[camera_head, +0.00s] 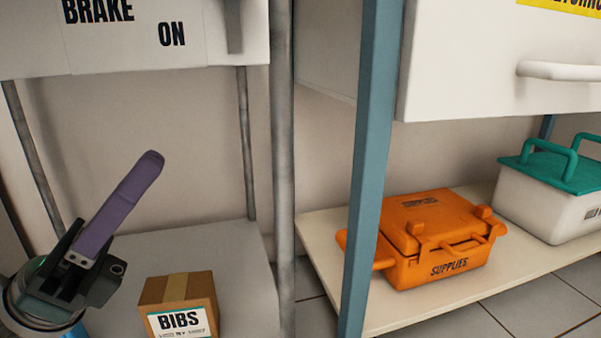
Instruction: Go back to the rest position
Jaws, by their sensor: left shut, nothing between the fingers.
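My left gripper (150,162) is in the lower left of the head view, with its purple fingers pointing up and to the right. The fingers are shut together with nothing between them. It is apart from the things around it, in front of the left stand and left of the cardboard BIBS box (178,300). My right gripper is not in view.
The BIBS box stands on a grey lower shelf (240,262). An orange SUPPLIES case (430,235) and a white bin with a teal lid (545,200) stand on the right lower shelf (400,310). Grey poles and a blue post (370,130) rise between. A white drawer (470,75) overhangs.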

